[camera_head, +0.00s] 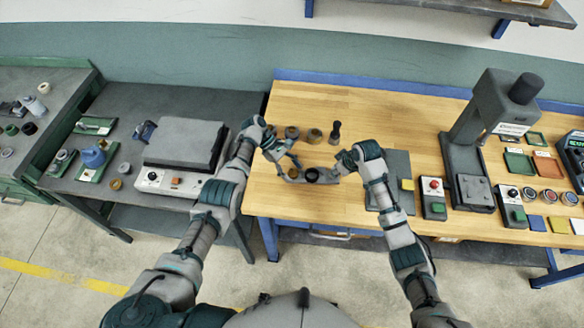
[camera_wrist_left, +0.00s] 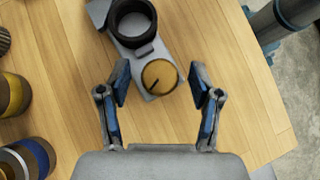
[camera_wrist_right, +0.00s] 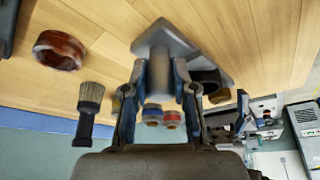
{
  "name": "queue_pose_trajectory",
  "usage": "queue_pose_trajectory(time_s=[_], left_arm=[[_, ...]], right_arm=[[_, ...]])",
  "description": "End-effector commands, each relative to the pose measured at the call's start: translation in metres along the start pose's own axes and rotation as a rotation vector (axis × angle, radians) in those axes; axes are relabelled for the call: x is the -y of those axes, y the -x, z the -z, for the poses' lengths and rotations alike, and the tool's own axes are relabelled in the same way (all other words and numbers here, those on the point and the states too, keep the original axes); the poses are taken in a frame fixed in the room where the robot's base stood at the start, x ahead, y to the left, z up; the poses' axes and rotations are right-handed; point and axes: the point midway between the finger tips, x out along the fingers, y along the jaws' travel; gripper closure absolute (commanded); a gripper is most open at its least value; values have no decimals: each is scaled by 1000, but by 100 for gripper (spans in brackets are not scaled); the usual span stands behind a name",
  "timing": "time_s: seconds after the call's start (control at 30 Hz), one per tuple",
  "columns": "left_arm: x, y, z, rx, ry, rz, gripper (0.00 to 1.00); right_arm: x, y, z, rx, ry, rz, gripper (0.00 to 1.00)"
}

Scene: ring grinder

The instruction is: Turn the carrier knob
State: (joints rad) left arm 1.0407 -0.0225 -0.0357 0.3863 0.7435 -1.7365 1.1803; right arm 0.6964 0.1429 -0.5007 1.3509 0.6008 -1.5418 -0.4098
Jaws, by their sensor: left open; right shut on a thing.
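The carrier is a grey plate (camera_wrist_left: 128,52) on the wooden bench, with a black ring (camera_wrist_left: 131,22) on it; the ring also shows in the head view (camera_head: 312,175). The carrier knob (camera_wrist_left: 160,77) is a round brass-yellow disc with a dark line across it, at the plate's near end. My left gripper (camera_head: 287,162) is open, its fingers on either side of the knob and apart from it in the left wrist view. My right gripper (camera_wrist_right: 160,80) is shut on the carrier's grey round handle (camera_wrist_right: 160,70) at the other end. The handle is mostly hidden in the head view.
To the right are a grey mat (camera_head: 398,163), a red-button box (camera_head: 432,186) and a press (camera_head: 490,120). The bench's front edge is close.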

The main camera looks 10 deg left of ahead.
Motion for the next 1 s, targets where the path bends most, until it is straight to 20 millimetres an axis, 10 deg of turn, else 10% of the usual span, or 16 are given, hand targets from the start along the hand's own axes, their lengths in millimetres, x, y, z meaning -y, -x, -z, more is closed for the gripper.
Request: queue_pose_trajectory(time_s=[0.6, 1.0], left_arm=[[-2, 64, -63, 0, 0, 1, 36], [-2, 69, -68, 0, 1, 1, 46]], right_arm=[[0, 0, -1, 2, 1, 0, 100], [0, 0, -1, 3, 1, 0, 100]])
